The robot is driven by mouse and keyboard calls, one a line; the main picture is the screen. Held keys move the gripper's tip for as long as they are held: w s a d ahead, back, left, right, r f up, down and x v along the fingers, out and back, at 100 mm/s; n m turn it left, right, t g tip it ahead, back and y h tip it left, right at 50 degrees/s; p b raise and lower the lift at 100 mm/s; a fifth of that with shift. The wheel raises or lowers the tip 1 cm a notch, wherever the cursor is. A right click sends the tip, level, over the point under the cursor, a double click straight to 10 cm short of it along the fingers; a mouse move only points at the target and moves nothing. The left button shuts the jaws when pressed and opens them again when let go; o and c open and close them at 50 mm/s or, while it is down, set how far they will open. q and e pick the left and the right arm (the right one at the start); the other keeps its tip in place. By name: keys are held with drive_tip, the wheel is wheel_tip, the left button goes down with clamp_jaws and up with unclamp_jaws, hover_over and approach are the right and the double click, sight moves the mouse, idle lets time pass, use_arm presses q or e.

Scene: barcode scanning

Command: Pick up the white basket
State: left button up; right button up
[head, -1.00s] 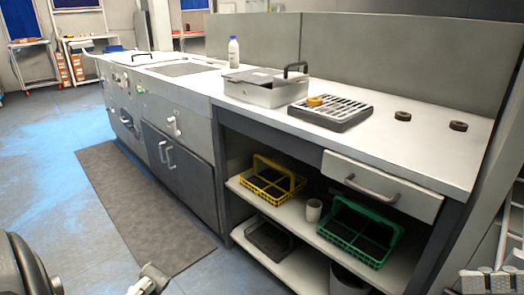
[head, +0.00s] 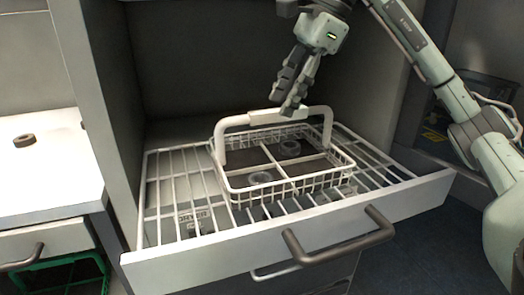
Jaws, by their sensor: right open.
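The white basket (head: 347,179) stands upright on a pulled-out wire rack drawer (head: 160,261) in the head view. It is divided into compartments, and ring-shaped parts (head: 290,147) lie in it. Its arched handle (head: 236,122) stands up over it. My right gripper (head: 286,102) comes in from above, pointing down, with its fingers open and its tips at the top of the handle. I cannot tell whether they touch the handle. My left gripper is out of view.
The cabinet's side wall (head: 88,90) stands left of the rack, and its back wall rises behind. The drawer's dark bar handle (head: 340,240) sticks out in front. A counter (head: 50,180) with a dark ring (head: 24,140) is at the left, above a green basket (head: 70,272).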

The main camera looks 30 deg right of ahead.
sight(274, 119)
drive_tip(key=x, duration=0.7)
drive_tip(key=shift+s+f, duration=0.15)
drive_tip(key=shift+f, duration=0.15)
clamp_jaws()
drive_tip(key=shift+r, duration=0.15)
